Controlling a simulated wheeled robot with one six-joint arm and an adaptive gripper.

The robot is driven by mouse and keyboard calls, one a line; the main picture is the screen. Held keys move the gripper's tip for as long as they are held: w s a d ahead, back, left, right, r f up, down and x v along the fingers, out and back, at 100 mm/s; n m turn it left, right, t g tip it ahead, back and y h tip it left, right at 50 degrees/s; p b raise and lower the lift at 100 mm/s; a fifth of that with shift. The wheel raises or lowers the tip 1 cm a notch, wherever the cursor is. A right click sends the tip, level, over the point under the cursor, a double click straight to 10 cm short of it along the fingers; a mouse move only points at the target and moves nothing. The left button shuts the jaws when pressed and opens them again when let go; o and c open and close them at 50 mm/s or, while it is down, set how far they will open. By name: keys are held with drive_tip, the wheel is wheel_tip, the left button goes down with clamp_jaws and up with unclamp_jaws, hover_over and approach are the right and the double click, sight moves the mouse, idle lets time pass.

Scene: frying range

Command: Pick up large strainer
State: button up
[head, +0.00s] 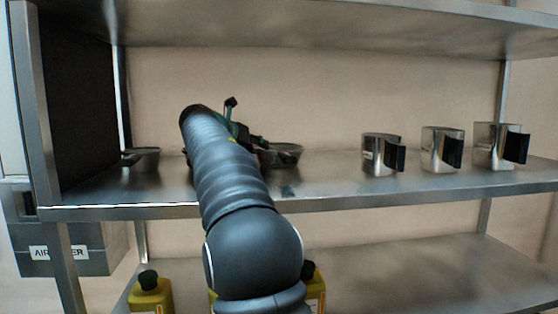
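A round, dark strainer-like bowl (284,154) sits on the middle steel shelf, just right of my gripper. A smaller-looking bowl (145,157) with a dark handle pointing left sits on the same shelf to the left. I cannot tell for certain which is the large strainer, though the right one looks wider. My gripper (246,122) is over the shelf behind my arm, close to the left side of the right bowl. Its fingers are mostly hidden by my arm, so I cannot tell whether they touch the bowl's handle.
Several shiny metal containers with black handles, the nearest one (379,155) among them, stand along the right of the shelf. An upper shelf (330,22) hangs above. Yellow bottles (150,294) stand below. A dark panel (78,115) closes the left end.

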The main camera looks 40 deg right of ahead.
clamp_jaws()
